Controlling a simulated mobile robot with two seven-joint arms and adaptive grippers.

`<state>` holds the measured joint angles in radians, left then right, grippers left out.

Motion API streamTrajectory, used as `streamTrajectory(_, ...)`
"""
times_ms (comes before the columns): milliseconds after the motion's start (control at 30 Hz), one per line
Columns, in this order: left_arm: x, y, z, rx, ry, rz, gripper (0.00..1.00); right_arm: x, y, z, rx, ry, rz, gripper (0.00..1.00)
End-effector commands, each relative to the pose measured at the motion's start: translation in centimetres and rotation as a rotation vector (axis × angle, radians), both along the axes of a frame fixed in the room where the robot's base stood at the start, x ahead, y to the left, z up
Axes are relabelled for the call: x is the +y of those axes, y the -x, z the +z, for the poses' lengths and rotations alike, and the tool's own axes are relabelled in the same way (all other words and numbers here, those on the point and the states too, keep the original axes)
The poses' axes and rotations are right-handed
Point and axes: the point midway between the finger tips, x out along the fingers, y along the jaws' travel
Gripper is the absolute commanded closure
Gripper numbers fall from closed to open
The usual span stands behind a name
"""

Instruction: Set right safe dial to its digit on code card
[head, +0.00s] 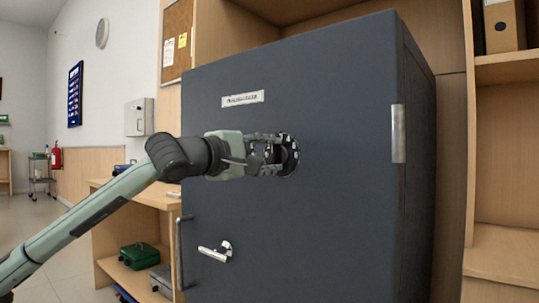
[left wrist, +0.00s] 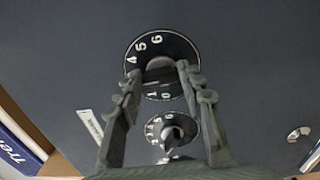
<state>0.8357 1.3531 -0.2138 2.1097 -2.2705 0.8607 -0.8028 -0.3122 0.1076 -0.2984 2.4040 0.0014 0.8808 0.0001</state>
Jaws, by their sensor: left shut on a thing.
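The dark grey safe (head: 335,85) fills the middle of the head view. My left gripper (head: 285,156) reaches its door from the left and covers most of the dials there. In the left wrist view, two black dials with white digits show. My left gripper (left wrist: 156,80) is shut on the knob of the right safe dial (left wrist: 188,50), one finger on each side. Its digits 4, 5, 6 and 1, 0 are readable; others are hidden. The left dial (left wrist: 186,122) sits nearer the wrist, between the fingers' bases. I cannot make out a code card. My right gripper is not in view.
A label plate (head: 243,99) sits above the dials. A lever handle (head: 217,252) and a vertical bar handle (head: 181,255) are lower on the safe. A wooden desk (head: 130,205) stands left of the safe, shelves (head: 500,130) right. A pinboard (head: 177,40) holds small papers.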

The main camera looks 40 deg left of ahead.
Motion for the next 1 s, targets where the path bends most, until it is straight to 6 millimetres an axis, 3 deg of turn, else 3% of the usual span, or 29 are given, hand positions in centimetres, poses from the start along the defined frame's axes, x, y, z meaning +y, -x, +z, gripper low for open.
streamTrajectory(667, -0.07, 0.01, -0.07, -0.004, -0.063, -0.001, 0.91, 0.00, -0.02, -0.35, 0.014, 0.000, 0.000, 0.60)
streamTrajectory(700, -0.07, 0.01, -0.07, -0.004, -0.063, -0.001, 0.60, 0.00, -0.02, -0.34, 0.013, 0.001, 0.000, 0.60)
streamTrajectory(867, -0.06, 0.00, -0.06, -0.004, -0.063, -0.001, 0.41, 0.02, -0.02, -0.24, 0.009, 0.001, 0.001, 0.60)
streamTrajectory(1000, -0.04, 0.00, -0.05, -0.005, -0.063, -0.001, 0.41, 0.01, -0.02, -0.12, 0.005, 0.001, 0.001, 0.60)
